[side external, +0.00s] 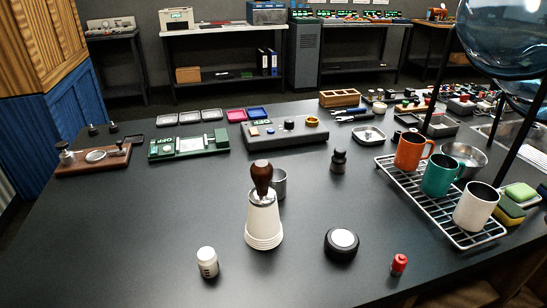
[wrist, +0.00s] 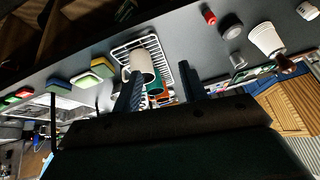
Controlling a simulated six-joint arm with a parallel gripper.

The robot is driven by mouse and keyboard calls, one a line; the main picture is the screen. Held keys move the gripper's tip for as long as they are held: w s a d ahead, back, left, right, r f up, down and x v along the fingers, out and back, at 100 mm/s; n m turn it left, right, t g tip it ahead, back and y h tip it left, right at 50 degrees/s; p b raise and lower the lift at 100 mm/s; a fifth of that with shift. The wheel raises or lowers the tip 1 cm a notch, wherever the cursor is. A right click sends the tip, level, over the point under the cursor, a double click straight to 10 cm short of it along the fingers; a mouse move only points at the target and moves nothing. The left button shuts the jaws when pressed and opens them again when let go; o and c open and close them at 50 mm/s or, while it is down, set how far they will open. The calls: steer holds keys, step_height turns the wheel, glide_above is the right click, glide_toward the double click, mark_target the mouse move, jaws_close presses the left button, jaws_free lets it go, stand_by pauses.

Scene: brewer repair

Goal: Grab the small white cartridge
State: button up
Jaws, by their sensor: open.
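A small white cylinder with a white cap and dark label, likely the white cartridge (side external: 207,262), stands upright near the front left of the dark table in the side external view. In the wrist view this cartridge (wrist: 307,11) is at the upper right corner, partly cut off. My gripper (wrist: 160,70) is open, with two dark blue fingers spread and nothing held between them. Its fingers overlap the drying rack area in the wrist view, well away from the cartridge. My gripper is not seen in the side external view.
A white cup stack (side external: 263,225) with a wooden-handled tool on top stands right of the cartridge. A round black puck (side external: 341,244) and a red-capped item (side external: 398,264) are further right. A wire rack (side external: 440,218) holds orange, teal and white mugs. The table left of the cartridge is clear.

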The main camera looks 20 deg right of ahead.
steer(key=w+a+f+m+y, duration=0.1)
steer(key=w+a+m+y, duration=0.2)
steer(key=w+a, duration=0.55)
steer(key=m+g+y, duration=0.1)
steer(key=m+y, duration=0.8)
steer(key=m, duration=1)
glide_toward(208, 263)
steer(key=d, duration=0.3)
steer(key=shift+w+f, duration=0.15)
steer(key=shift+f, duration=0.15)
steer(key=shift+a, duration=0.1)
steer(key=shift+x, duration=4.2)
steer(key=shift+f, duration=0.15)
steer(key=shift+x, duration=2.5)
